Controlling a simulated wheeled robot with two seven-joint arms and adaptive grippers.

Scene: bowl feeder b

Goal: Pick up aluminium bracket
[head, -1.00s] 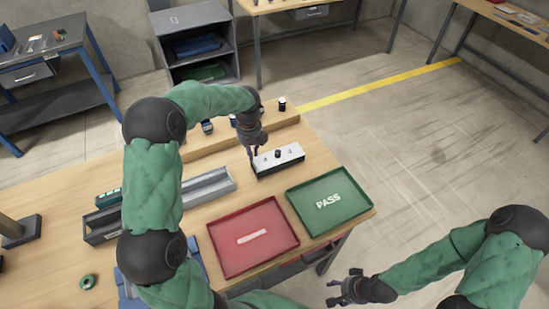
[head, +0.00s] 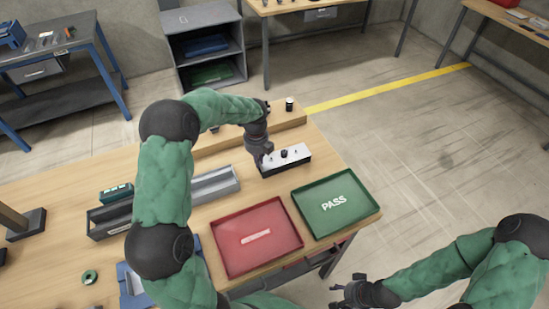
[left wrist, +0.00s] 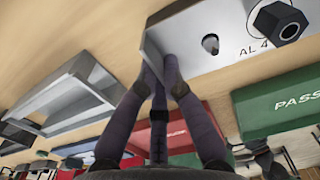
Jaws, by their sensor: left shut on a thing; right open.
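My left gripper (head: 264,156) is at the left end of a white-topped block (head: 287,156) with a dark front side, on the wooden bench. In the left wrist view its fingers (left wrist: 171,72) are close together on a thin grey metal edge, which I take for the aluminium bracket (left wrist: 151,52). The fingers hide part of it, and I cannot tell whether it is apart from the block. The block's top (left wrist: 225,50) shows the letters AL, a small stud and a dark hex nut (left wrist: 278,20). My right gripper (head: 352,292) is open and empty, off the bench at the lower right.
A red tray (head: 218,252) and a green PASS tray (head: 350,226) lie in front of the block. A grey bin (head: 215,187) stands to its left. A raised wooden ledge (head: 292,118) with a small dark part (head: 289,104) runs behind. The bench ends just right of the block.

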